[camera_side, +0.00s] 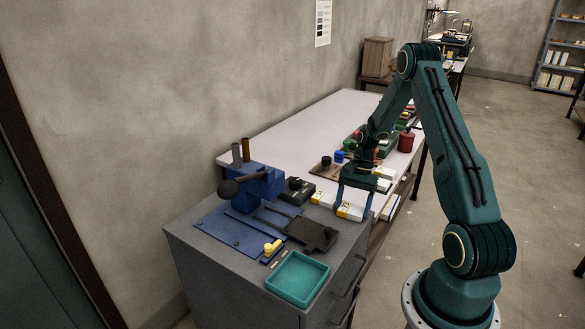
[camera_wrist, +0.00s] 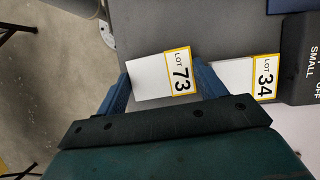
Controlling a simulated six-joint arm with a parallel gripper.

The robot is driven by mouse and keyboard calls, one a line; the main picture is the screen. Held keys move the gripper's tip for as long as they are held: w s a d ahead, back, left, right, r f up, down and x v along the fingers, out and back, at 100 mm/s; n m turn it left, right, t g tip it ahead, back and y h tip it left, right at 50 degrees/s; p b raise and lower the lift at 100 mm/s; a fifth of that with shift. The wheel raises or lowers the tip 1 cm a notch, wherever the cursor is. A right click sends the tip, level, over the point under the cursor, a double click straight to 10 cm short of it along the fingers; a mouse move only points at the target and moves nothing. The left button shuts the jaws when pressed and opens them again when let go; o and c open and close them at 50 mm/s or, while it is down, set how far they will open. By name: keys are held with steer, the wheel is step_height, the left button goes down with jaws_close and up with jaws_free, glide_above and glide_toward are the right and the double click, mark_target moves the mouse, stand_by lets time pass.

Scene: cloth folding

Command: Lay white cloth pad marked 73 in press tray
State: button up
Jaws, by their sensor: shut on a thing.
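The white cloth pad marked 73 (camera_side: 350,212) has a yellow-edged label and lies at the cabinet's right edge in the side view. The wrist view also shows this pad (camera_wrist: 152,78), with "LOT 73" readable. My gripper (camera_side: 352,214) is shut on it, one finger at each end; the fingers also show in the wrist view (camera_wrist: 163,80). Whether the pad is off the surface is unclear. The dark press tray (camera_side: 322,236) sits on the blue press (camera_side: 257,188), left of and nearer than my gripper. It appears empty.
Another white pad marked 34 (camera_wrist: 232,78) lies right beside pad 73. A black box (camera_side: 299,188) stands behind the pads. An empty teal tray (camera_side: 298,277) is at the cabinet's front. A yellow-knobbed part (camera_side: 271,248) lies beside the press tray.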

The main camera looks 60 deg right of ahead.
steer(key=shift+f, duration=0.15)
steer(key=o, duration=1)
steer(key=shift+c, duration=0.2)
steer(key=v, duration=1.3)
steer(key=shift+d+r, duration=0.3)
steer(key=shift+r, duration=0.05)
steer(key=shift+w, duration=0.15)
